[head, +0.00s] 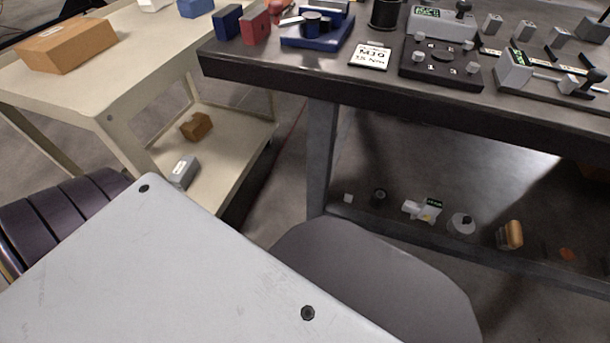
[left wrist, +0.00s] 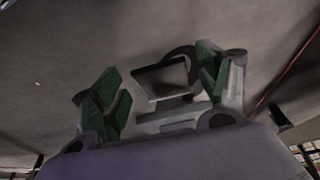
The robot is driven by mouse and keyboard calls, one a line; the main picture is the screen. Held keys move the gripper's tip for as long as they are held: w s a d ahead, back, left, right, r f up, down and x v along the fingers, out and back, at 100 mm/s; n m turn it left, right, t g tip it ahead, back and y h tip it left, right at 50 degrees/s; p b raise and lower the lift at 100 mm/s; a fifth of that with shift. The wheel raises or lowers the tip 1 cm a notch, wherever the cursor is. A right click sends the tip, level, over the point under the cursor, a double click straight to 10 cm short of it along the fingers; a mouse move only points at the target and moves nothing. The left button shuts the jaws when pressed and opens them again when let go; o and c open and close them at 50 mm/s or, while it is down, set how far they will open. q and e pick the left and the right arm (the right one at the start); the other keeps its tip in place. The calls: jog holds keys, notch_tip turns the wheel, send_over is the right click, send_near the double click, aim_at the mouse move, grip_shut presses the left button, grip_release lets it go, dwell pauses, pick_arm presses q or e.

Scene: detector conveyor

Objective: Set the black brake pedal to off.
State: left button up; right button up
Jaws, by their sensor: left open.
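I cannot make out a black brake pedal in either view. Devices with black-knobbed levers stand on the dark workbench (head: 290,75): a grey box with a lever (head: 440,22) at the back and a slider unit with a black knob (head: 548,77) at the right. My left gripper (left wrist: 158,90) shows in the left wrist view, its two green-padded fingers spread apart. A dark square shape lies between them in the picture; I cannot tell what it is. Neither gripper shows in the head view.
A beige cart (head: 122,75) at the left carries a cardboard box (head: 68,46), with smaller boxes on its lower shelf. A black panel with grey knobs (head: 440,62) and a label card (head: 371,56) lie on the bench. Several small items sit on the shelf below.

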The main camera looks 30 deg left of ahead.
pick_arm(q)
jog(key=shift+c, duration=0.4)
jog(key=c, duration=1.4)
jog(key=shift+r+p, duration=0.2)
jog(key=shift+p, duration=0.25)
jog(key=shift+w, duration=0.1)
jog(key=shift+r+g+p, duration=0.1)
jog(key=shift+g+p, duration=0.3)
jog(key=shift+p, duration=0.25)
jog(key=shift+w+a+r+g+h+p, duration=0.1)
jog(key=shift+w+r+g+h+p, duration=0.25)
jog(key=shift+p, duration=0.6)
jog(key=shift+w+a+r+g+y+p, duration=0.1)
jog(key=shift+r+g+p, duration=0.1)
jog(key=shift+g+p, duration=0.55)
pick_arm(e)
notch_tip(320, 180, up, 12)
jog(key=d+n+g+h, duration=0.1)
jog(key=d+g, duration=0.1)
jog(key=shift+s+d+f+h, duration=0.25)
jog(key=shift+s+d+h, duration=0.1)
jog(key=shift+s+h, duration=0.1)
pick_arm(q)
jog(key=o, duration=1.5)
jog(key=shift+s+d, duration=0.1)
